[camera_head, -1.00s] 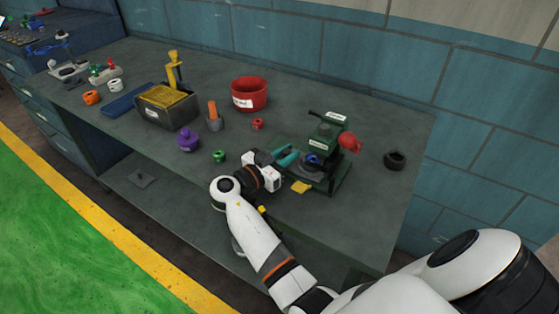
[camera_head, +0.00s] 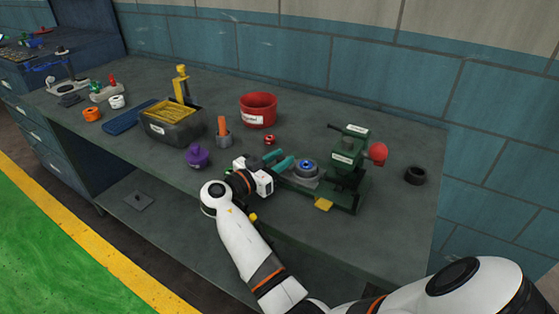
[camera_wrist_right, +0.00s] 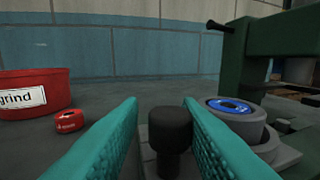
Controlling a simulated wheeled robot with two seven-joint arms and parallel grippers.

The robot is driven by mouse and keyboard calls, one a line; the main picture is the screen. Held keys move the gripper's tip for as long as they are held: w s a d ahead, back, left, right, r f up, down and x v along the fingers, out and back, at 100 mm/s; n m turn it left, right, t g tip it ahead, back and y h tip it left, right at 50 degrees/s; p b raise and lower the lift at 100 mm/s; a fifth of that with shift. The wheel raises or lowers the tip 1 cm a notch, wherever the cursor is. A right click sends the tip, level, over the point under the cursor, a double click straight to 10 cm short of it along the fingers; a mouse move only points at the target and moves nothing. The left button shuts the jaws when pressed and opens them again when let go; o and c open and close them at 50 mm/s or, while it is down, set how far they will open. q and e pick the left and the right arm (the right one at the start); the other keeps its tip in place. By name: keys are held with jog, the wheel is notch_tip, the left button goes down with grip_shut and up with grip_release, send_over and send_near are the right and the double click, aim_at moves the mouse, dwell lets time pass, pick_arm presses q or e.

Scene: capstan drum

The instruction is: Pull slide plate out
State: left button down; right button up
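The green press (camera_head: 345,165) stands at the right of the bench. Its grey slide plate (camera_head: 312,183) sticks out to the left, carrying a round grey part with a blue ring (camera_head: 306,167); the ring also shows in the right wrist view (camera_wrist_right: 232,106). A black knob (camera_wrist_right: 169,128) stands upright at the plate's outer end. My right gripper (camera_head: 284,165) is at this end, its teal fingers (camera_wrist_right: 161,100) on either side of the knob. A gap shows between the left finger and the knob; the right finger looks close to it. My left gripper is out of view.
A red bin (camera_head: 258,110) and a small red part (camera_head: 269,140) are behind my gripper. A purple part (camera_head: 197,156) and a grey box (camera_head: 172,127) are to the left. A yellow block (camera_head: 324,204) is at the press's front, a black ring (camera_head: 415,176) to its right.

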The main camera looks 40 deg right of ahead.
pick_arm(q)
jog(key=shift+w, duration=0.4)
pick_arm(e)
notch_tip(320, 180, up, 10)
jog(key=shift+b, duration=0.35)
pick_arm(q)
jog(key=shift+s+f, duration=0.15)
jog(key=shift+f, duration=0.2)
